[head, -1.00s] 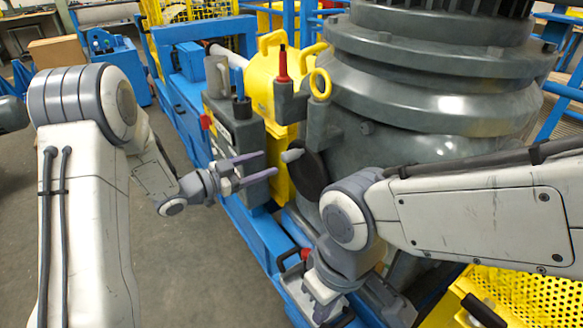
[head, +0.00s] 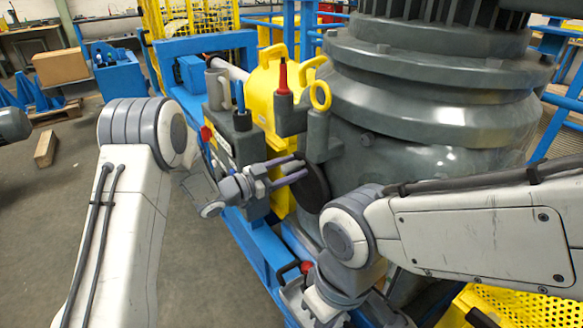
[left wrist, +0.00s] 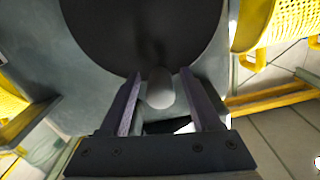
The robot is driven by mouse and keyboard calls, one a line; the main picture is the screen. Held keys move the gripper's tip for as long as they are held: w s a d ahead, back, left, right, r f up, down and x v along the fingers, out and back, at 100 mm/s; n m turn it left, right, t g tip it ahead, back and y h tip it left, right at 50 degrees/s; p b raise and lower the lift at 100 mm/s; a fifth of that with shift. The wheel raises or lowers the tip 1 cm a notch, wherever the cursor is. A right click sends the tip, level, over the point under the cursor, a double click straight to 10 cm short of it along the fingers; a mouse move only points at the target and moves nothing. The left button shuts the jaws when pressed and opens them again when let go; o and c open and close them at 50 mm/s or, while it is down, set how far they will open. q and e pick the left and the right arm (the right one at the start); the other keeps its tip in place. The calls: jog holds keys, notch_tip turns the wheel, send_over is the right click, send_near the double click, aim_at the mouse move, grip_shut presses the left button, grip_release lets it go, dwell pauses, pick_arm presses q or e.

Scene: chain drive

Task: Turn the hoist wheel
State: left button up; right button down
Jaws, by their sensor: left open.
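The hoist wheel is a dark disc (head: 314,186) on the side of the big grey housing, partly hidden by my left gripper in the head view. The dark wheel (left wrist: 140,35) fills the top middle of the left wrist view. Its rounded grey handle knob (left wrist: 160,90) stands out between my left fingers. My left gripper (head: 300,171) is open at the wheel, with a finger on either side of the knob; the left wrist view (left wrist: 160,85) shows small gaps beside it. My right gripper (head: 312,305) is low at the bottom middle, and its fingers are not clear.
Grey blocks with a red-tipped lever (head: 283,85) and a yellow ring (head: 320,96) stand just above the wheel. A yellow guard (head: 268,85) and blue frame (head: 190,58) lie behind. My right forearm crosses the right side.

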pick_arm(q)
grip_shut()
dwell(1.5)
